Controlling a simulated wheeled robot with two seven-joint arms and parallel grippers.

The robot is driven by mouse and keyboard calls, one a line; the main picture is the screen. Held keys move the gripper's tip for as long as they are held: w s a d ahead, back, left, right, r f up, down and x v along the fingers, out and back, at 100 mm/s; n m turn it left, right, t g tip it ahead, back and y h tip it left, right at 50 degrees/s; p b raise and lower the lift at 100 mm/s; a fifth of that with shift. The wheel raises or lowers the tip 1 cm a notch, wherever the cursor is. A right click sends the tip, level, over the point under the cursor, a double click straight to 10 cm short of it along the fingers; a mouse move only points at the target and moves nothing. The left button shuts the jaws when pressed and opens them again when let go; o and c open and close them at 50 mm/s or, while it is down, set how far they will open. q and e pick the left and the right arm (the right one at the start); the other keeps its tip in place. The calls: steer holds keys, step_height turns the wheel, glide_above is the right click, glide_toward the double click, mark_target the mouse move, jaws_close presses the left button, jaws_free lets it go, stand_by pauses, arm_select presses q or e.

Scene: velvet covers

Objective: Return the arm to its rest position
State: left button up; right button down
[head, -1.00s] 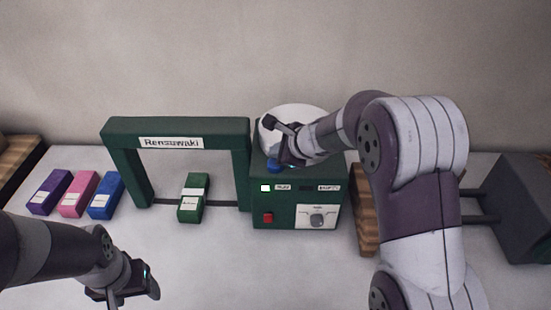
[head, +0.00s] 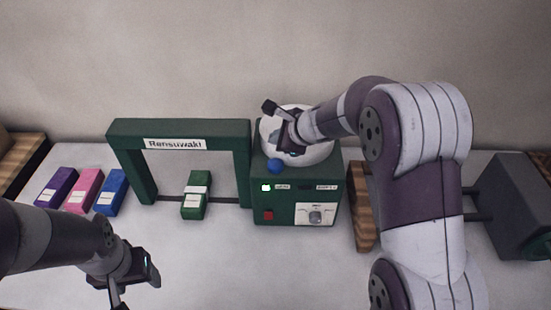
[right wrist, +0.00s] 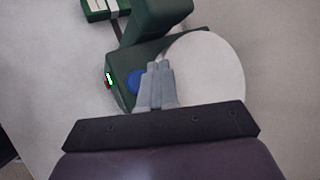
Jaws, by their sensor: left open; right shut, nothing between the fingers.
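My right gripper (head: 285,148) is over the green machine (head: 253,205), in front of the white round part (head: 316,152) on its top. In the right wrist view its fingers (right wrist: 159,68) are shut together with nothing between them. The blue knob (head: 275,166) is beside the fingertips; whether they touch cannot be told. It also shows in the right wrist view (right wrist: 134,82). My left gripper (head: 137,282) is open and empty over the table at lower left.
A green arch labelled "Rensuwaki" (head: 180,128) stands left of the machine, with a green block (head: 195,195) under it. Purple (head: 56,187), pink (head: 84,190) and blue (head: 110,192) blocks lie further left. A wooden piece (head: 360,205) and dark box (head: 520,205) stand right.

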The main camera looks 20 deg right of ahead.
stand_by(0.6)
steer(key=shift+f+n, duration=0.15)
steer(key=shift+n, duration=0.45)
steer(key=s+d+f+n+g+h, duration=0.1)
steer(key=s+f+n+g+h, duration=0.1)
steer(key=s+n, duration=0.8)
steer(key=s+d+f+n+g+h, duration=0.1)
steer(key=s+f+n+g, duration=0.3)
steer(key=s+n, duration=0.7)
steer(key=s+h, duration=0.1)
steer(key=s, duration=0.3)
steer(key=shift+f+g, duration=0.25)
steer(key=shift+g, duration=0.15)
steer(key=shift+s, duration=0.15)
stand_by(0.8)
